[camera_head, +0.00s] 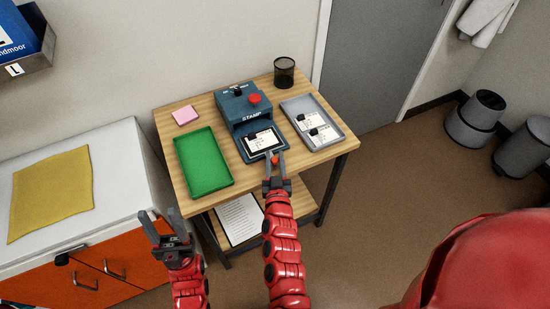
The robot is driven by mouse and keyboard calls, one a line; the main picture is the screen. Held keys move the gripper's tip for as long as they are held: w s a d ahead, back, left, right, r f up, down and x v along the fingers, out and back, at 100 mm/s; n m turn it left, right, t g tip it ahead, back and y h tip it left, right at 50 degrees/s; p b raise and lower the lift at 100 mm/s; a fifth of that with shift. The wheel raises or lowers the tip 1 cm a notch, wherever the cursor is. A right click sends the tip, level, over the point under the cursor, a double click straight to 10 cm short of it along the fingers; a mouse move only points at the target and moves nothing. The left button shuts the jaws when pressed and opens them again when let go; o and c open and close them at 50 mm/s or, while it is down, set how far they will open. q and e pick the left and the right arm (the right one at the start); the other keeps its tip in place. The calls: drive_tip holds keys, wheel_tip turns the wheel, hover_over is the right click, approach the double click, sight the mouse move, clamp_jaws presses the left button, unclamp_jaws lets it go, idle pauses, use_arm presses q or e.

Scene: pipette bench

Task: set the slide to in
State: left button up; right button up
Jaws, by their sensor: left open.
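A blue stamp machine (244,109) stands on the wooden table with a red button (254,99) on top. Its slide (250,154) sticks out at the front, towards me, and carries a white card (262,142) with a small black clip. A small red-orange knob (275,160) is at the slide's front edge. My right gripper (276,163) is at this knob, one finger on each side. Whether the fingers press on it I cannot tell. My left gripper (160,217) is open and empty, in front of the table's left side, clear of it.
On the wooden table (170,115) are a green tray (203,164) left of the machine, a grey tray (336,134) with cards on its right, pink notes (185,115) and a black mesh cup (284,72). A white cabinet (112,160) stands at the left.

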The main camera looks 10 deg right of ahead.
clamp_jaws()
idle(1.1)
